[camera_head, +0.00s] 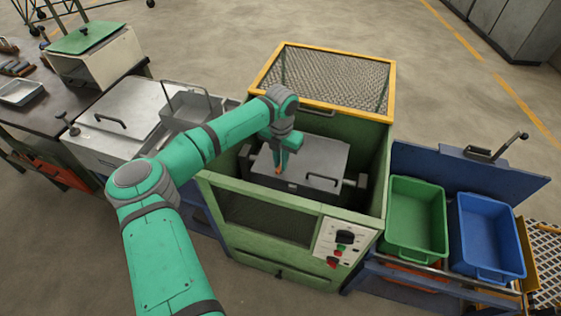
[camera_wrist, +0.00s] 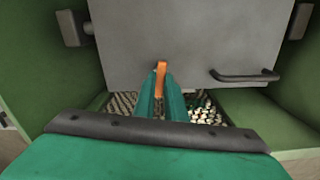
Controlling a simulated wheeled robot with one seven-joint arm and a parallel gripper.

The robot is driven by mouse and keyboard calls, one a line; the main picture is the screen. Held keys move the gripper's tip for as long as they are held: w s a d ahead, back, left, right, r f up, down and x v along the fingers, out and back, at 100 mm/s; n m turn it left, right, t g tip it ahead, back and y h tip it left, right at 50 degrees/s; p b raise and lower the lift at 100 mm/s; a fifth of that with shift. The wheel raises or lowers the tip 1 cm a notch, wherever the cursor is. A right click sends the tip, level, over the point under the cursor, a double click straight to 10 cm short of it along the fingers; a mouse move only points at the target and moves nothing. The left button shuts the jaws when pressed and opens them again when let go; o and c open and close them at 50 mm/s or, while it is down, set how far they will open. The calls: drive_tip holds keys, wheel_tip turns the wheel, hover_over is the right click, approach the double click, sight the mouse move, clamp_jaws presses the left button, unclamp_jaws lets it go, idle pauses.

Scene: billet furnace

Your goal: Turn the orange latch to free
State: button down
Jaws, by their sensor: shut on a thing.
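The orange latch (camera_wrist: 161,70) stands at the edge of a grey lid (camera_wrist: 200,35) in the wrist view. My gripper (camera_wrist: 160,95) is shut on the latch, with one green finger on each side of it. The latch's upper end shows beyond the fingertips; part of its lower length is hidden between the fingers. In the head view, my gripper (camera_head: 279,170) reaches down to the near left part of the grey lid (camera_head: 318,158), and a small bit of the orange latch (camera_head: 278,169) shows at its tip.
The lid sits inside a green housing (camera_head: 220,185) with a raised yellow-framed mesh cover (camera_head: 330,75). A dark handle (camera_wrist: 245,76) is right of the latch. A control panel (camera_head: 342,243) is on the front. Green (camera_head: 416,183) and blue bins (camera_head: 488,200) stand at right.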

drive_tip(key=shift+a+n, duration=0.1)
drive_tip(key=shift+n, duration=1)
drive_tip(key=c, duration=1.8)
unclamp_jaws()
wheel_tip(320, 180, up, 11)
drive_tip(key=shift+f, duration=0.1)
